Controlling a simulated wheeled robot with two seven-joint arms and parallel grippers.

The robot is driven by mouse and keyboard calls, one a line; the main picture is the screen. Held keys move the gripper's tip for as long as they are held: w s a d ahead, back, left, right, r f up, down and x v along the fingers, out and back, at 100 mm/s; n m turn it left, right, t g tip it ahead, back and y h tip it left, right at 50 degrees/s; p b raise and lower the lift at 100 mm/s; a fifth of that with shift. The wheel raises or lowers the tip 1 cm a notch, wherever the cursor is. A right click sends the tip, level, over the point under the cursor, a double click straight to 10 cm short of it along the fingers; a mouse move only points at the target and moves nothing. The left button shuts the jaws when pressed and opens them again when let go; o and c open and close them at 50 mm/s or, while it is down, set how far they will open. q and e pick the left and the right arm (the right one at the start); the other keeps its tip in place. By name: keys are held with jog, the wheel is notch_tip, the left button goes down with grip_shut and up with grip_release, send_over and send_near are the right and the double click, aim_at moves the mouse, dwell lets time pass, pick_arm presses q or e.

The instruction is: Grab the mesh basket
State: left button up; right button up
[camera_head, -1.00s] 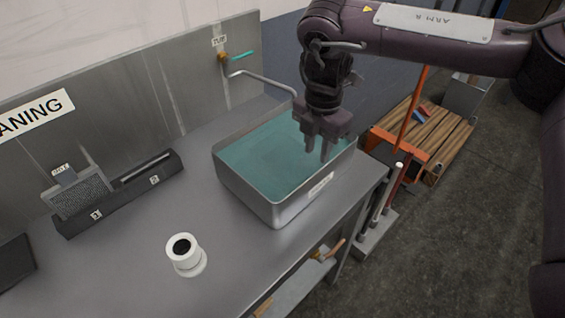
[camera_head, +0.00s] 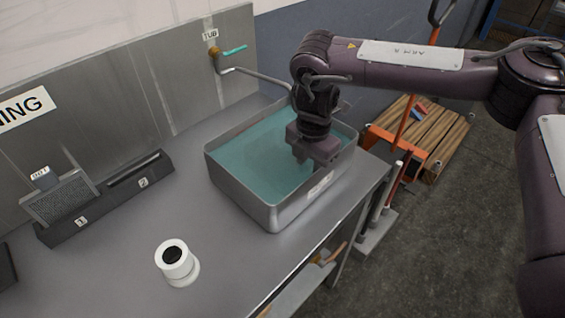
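A grey mesh panel (camera_head: 62,201), which looks like the mesh basket, stands tilted in slot 1 of a dark rack (camera_head: 118,200) at the left, with a small tag on its top. My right gripper (camera_head: 320,165) is far from it, over the right part of a steel tub (camera_head: 272,216) filled with teal liquid (camera_head: 262,152). It points down and its fingertips are dipped in or hidden at the liquid, so their opening does not show. I see no basket in the tub. My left gripper is not in view.
A white cup-like cylinder (camera_head: 176,264) stands on the steel bench (camera_head: 110,270) in front. A pipe tap (camera_head: 235,70) reaches over the tub from the back wall. Slot 2 of the rack looks empty. A wooden pallet (camera_head: 425,135) and orange tool are on the floor at right.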

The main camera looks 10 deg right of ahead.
jog(key=shift+f, duration=1)
grip_shut()
